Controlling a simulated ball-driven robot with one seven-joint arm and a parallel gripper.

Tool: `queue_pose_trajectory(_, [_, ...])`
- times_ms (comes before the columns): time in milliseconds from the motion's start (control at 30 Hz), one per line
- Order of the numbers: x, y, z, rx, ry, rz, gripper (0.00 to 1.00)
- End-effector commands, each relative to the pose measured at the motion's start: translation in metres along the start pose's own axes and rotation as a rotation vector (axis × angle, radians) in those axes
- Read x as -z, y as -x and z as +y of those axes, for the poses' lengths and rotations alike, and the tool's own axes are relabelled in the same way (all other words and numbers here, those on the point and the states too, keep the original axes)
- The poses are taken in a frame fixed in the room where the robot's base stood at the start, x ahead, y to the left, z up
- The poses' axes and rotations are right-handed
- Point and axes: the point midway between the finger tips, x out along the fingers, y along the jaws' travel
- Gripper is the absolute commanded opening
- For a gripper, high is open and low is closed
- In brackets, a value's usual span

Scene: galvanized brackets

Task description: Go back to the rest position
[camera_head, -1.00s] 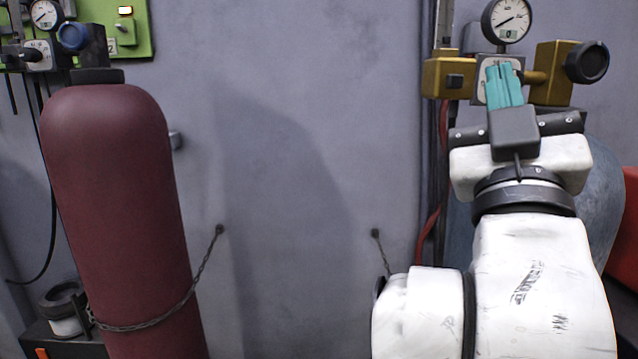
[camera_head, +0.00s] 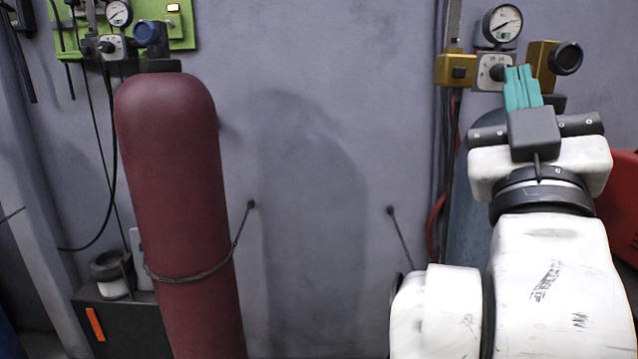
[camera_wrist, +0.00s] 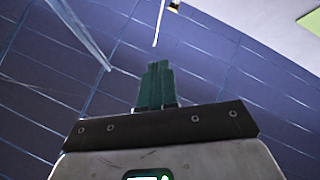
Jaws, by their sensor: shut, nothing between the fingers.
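My gripper (camera_head: 522,88) is at the upper right of the head view, at the end of my white arm, with its teal fingers pointing up. The fingers are together with nothing between them. In the wrist view the gripper (camera_wrist: 156,80) also shows shut and empty, against a dark panelled ceiling. In the head view the fingers overlap the brass regulator in the picture; I cannot tell how far apart they are in depth.
A maroon cylinder (camera_head: 172,210), with a chain (camera_head: 200,272) around it, stands at left. A brass regulator with a gauge (camera_head: 502,24) and a blue-grey cylinder (camera_head: 468,215) are behind my arm. A red object (camera_head: 622,200) is at far right. Bare wall (camera_head: 320,150) lies between the cylinders.

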Motion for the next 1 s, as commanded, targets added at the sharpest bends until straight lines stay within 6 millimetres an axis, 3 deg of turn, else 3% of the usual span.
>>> queue_pose_trajectory(267, [-0.049,0.014,-0.013,0.071,0.004,-0.121,0.0])
queue_pose_trajectory(567, [-0.138,0.055,-0.031,0.191,0.007,-0.361,0.0])
queue_pose_trajectory(667, [-0.182,0.084,-0.036,0.247,0.01,-0.491,0.0])
queue_pose_trajectory(767, [-0.234,0.127,-0.038,0.31,0.012,-0.662,0.0])
queue_pose_trajectory(900, [-0.298,0.2,-0.035,0.393,0.011,-0.915,0.0])
queue_pose_trajectory(1000, [-0.334,0.259,-0.028,0.444,0.008,-1.098,0.0])
